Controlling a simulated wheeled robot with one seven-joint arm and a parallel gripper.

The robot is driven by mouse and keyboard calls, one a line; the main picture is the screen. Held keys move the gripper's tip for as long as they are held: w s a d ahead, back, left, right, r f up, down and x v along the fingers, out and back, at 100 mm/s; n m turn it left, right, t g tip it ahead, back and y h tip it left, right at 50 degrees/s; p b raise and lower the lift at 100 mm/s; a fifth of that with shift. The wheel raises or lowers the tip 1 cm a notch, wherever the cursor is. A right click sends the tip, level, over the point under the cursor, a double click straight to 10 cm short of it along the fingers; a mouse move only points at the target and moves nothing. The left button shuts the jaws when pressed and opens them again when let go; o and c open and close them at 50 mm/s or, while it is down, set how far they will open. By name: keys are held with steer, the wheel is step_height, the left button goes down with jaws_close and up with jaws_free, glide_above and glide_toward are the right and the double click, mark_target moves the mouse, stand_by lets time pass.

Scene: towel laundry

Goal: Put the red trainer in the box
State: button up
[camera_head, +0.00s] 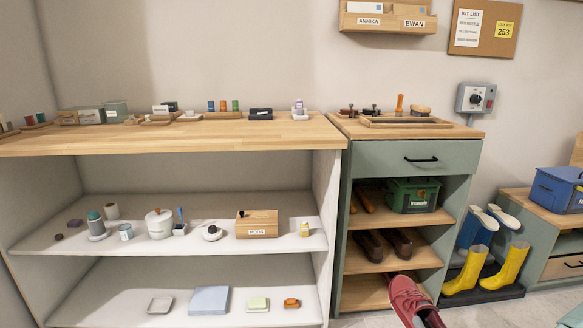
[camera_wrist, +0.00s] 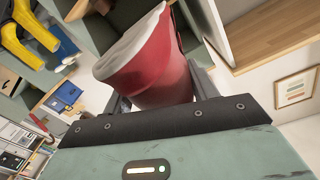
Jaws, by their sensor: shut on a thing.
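The red trainer (camera_head: 408,300) shows at the bottom of the head view, in front of the green shelf unit, partly cut off by the frame edge. In the wrist view the red trainer (camera_wrist: 160,65), with its pale sole edge, sits between the fingers of my gripper (camera_wrist: 160,92), which is shut on it. A green box (camera_head: 414,195) stands on the upper shelf of the green unit. A blue box (camera_head: 560,189) stands on the bench at the far right. Their insides are not clearly seen.
Brown shoes (camera_head: 397,243) stand on the green unit's middle shelf. Yellow boots (camera_head: 510,265) stand on a dark tray to the right, by blue-and-white footwear (camera_head: 480,225). White shelves (camera_head: 170,262) at left hold several small items. A small wooden box (camera_head: 257,224) stands there.

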steer(key=s+r+p, duration=0.2)
steer(key=r+p, duration=0.8)
steer(key=r, duration=0.2)
steer(key=s+r+p, duration=0.2)
steer(key=r+p, duration=0.9)
steer(key=shift+s+a+r, duration=0.35)
steer(key=shift+a+r, duration=0.05)
steer(key=shift+a, duration=0.1)
